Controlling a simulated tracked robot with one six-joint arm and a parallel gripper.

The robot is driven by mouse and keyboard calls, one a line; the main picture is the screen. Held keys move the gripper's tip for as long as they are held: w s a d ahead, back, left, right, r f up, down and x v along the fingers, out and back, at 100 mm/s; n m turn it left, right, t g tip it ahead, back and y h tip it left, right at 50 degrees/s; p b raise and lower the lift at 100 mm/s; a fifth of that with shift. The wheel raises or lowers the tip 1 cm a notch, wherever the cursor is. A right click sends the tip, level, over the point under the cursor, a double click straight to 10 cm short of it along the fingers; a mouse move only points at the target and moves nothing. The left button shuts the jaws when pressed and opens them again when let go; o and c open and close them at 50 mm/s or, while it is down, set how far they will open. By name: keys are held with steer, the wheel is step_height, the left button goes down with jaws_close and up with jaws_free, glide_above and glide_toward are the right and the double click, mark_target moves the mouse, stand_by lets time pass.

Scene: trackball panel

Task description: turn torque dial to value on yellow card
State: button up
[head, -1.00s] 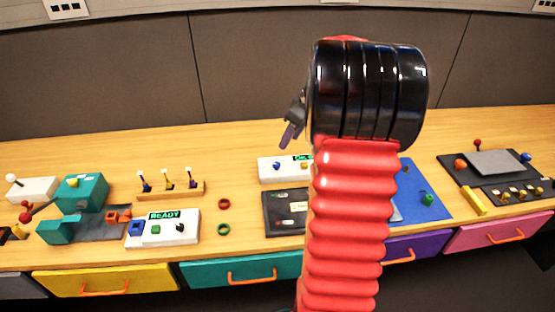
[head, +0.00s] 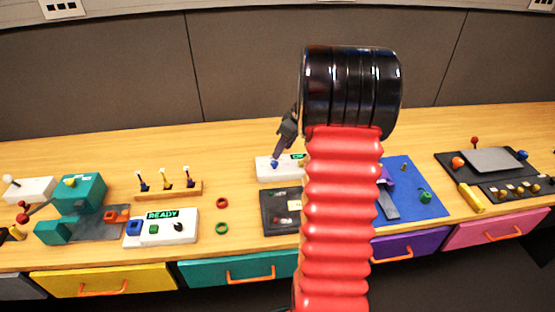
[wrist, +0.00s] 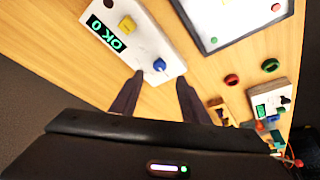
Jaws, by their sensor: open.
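A white box (head: 265,170) with a green-lit display stands at the back middle of the bench. I cannot read which knob is the torque dial. My gripper (wrist: 158,84) is open, its fingertips just short of the blue knob and to either side of it. In the head view my gripper (head: 276,156) is above the box's left end, by the blue knob (head: 274,164).
A dark framed panel (head: 270,222) lies in front of the box; my arm hides part of both. A red ring (head: 222,202) and a green ring (head: 222,228) lie to the left, near a white "READY" box (head: 190,237). A blue board (head: 428,205) lies to the right.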

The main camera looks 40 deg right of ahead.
mark_target(275, 163)
steer(key=x, duration=0.7)
steer(key=shift+w+f, duration=0.15)
steer(key=shift+f, duration=0.05)
steer(key=shift+c, duration=0.3)
steer(key=c, duration=0.9)
steer(key=shift+d, duration=0.25)
steer(key=shift+c, duration=0.5)
steer(key=shift+a, duration=0.2)
